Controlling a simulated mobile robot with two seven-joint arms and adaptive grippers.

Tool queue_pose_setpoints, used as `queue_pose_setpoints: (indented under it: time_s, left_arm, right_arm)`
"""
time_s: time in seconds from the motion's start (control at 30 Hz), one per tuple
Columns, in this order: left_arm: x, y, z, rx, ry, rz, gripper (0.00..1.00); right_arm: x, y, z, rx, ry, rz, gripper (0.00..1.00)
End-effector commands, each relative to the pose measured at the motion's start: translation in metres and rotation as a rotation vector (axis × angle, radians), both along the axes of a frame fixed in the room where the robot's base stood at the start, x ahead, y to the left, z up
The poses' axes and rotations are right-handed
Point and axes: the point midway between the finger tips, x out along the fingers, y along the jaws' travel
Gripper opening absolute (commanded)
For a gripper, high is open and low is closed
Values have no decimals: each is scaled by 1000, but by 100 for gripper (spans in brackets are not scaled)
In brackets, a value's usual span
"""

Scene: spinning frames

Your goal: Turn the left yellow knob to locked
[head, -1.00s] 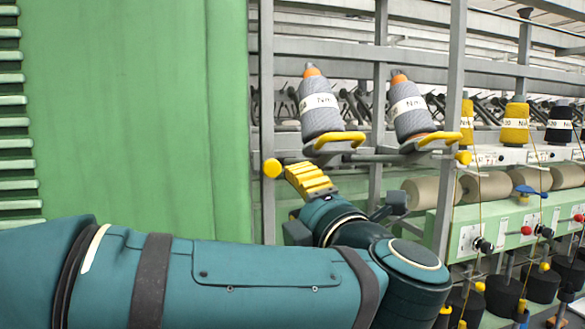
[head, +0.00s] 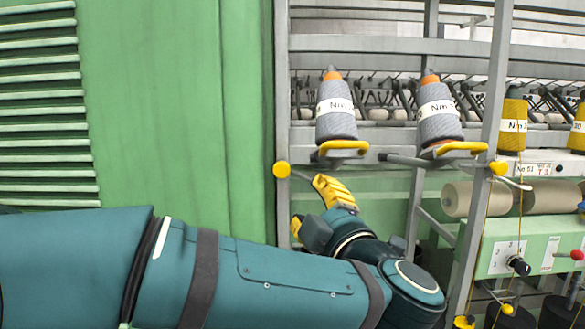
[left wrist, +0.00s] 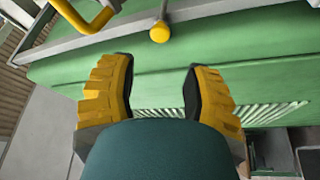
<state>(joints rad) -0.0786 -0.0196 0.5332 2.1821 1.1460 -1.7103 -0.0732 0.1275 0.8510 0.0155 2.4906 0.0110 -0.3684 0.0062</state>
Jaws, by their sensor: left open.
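The left yellow knob (head: 281,170) is a round yellow ball on a short rod, by the grey post at the edge of the green panel. The knob also shows in the left wrist view (left wrist: 160,32), at the top centre, beyond the fingertips. My left gripper (head: 305,202) has yellow ribbed fingers and is just to the right of and below the knob in the head view. In the left wrist view the gripper (left wrist: 160,68) is open and empty, with a wide gap lined up with the knob. The fingers appear apart from it. My right gripper is not in view.
A second yellow knob (head: 498,168) is on the right post. Two grey yarn cones (head: 336,112) stand above yellow curved handles (head: 343,147). A large green panel (head: 160,110) fills the left. Brown yarn rolls (head: 548,197) lie at the right.

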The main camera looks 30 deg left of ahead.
Motion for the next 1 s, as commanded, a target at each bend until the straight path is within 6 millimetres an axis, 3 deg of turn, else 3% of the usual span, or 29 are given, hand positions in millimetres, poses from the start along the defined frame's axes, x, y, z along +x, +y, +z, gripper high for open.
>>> queue_pose_setpoints:
  time_s: [0.7, 1.0]
  left_arm:
    - [72, 92, 20, -2, -1, 2, 49]
    - [82, 105, 23, -1, -2, 0, 49]
  right_arm:
    - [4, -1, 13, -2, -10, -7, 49]
    - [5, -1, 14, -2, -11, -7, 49]
